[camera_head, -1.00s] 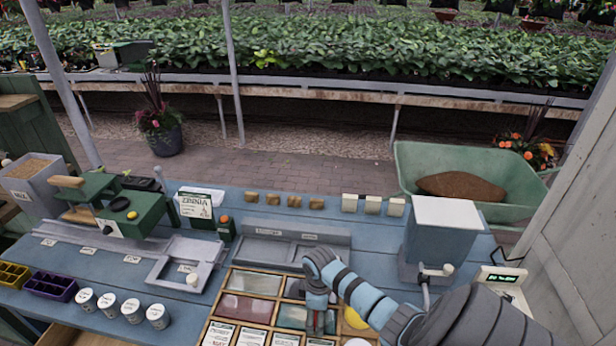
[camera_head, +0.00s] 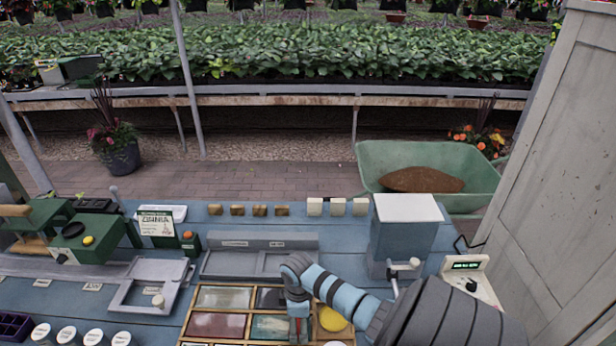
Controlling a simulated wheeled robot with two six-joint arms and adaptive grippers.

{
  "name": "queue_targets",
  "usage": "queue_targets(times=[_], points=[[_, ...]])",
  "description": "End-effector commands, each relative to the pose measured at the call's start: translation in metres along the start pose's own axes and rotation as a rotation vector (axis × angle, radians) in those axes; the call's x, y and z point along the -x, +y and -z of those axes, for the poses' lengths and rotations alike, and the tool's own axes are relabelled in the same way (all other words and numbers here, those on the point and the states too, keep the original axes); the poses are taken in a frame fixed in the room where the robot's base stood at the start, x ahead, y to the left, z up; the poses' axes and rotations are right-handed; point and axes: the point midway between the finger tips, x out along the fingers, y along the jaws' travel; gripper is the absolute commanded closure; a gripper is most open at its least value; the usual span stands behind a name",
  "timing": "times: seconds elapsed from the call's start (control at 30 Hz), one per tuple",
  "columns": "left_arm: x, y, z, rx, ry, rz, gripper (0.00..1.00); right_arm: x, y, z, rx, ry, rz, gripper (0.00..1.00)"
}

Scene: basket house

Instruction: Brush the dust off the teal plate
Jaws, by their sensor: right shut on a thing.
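The teal plate (camera_head: 268,328) lies flat in a compartment of the wooden-framed tray (camera_head: 247,326) at the bottom middle. My right gripper (camera_head: 298,322) points down over the right part of that plate and hides some of it. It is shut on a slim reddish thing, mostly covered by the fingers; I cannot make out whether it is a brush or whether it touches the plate. Dust on the plate is too fine to tell. My left gripper is out of view.
A dark red plate (camera_head: 215,325) and a pale plate (camera_head: 224,297) lie beside the teal one. A yellow round thing (camera_head: 332,318) is right of my gripper. A grey-blue box with a white top (camera_head: 408,208) and a small display device (camera_head: 470,278) stand at the right.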

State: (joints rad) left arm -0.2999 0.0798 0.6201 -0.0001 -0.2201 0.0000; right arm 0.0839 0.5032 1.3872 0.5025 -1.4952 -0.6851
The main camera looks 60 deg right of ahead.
Motion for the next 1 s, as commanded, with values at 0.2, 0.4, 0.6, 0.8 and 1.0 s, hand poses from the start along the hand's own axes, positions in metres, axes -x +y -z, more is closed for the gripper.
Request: queue_targets(times=[0.2,0.4,0.6,0.8,1.0], points=[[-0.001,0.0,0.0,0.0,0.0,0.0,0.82,0.0,0.0,0.012,0.001,0.002,0.0,0.58],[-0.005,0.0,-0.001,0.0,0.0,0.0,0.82,-0.003,-0.001,0.035,0.001,0.003,0.001,0.58],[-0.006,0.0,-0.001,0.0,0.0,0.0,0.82,-0.003,-0.001,0.045,0.001,0.003,0.001,0.58],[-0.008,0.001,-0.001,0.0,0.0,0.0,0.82,-0.001,-0.001,0.068,0.001,0.003,0.001,0.58],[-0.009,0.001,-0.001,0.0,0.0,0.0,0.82,-0.001,-0.001,0.078,0.001,0.002,0.0,0.58]])
